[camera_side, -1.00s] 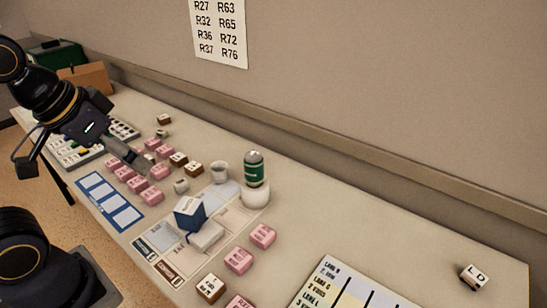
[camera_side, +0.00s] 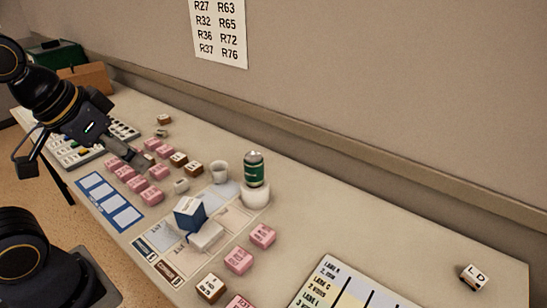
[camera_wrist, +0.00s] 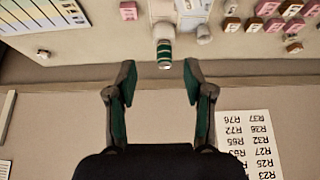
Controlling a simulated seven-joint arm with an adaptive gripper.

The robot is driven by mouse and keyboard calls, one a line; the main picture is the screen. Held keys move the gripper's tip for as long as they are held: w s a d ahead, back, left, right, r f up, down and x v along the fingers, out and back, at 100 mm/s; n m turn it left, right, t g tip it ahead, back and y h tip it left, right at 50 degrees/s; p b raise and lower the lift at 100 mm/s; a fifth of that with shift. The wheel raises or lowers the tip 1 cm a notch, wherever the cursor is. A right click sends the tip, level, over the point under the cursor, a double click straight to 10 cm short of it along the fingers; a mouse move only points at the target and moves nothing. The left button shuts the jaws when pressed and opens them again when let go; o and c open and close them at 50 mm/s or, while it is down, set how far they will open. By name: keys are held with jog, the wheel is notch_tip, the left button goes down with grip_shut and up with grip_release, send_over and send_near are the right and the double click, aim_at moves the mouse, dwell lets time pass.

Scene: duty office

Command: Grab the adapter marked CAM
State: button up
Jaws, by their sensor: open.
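Several small lettered blocks that may be the adapters stand on the table: a pink group (camera_side: 138,185) and brown-and-white ones (camera_side: 178,160) near my gripper, and more pink ones (camera_side: 238,260) towards the front. Their lettering is too small to read, so I cannot tell which is marked CAM. In the side view my gripper (camera_side: 138,160) hangs over the far part of the table by the pink group. In the wrist view my gripper (camera_wrist: 160,75) is open, with nothing between its fingers.
A green can (camera_side: 254,170) stands on a white round base, beside a pale cup (camera_side: 219,172). A blue-and-white box (camera_side: 189,213) stands on printed mats. A lane chart (camera_side: 345,288) lies in front. An LD block (camera_side: 473,276) sits alone at right. The wall runs behind.

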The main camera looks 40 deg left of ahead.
jog(key=w+a+r+m, duration=0.3)
jog(key=w+r, duration=0.2)
jog(key=w, duration=0.4)
jog(key=n+g, duration=0.2)
jog(key=g, duration=0.4)
send_over(180, 181)
notch_tip(180, 181, down, 23)
jog(key=f, duration=0.9)
jog(key=shift+d+f, duration=0.2)
jog(key=shift+a+f, duration=0.1)
jog(key=shift+f, duration=3.05)
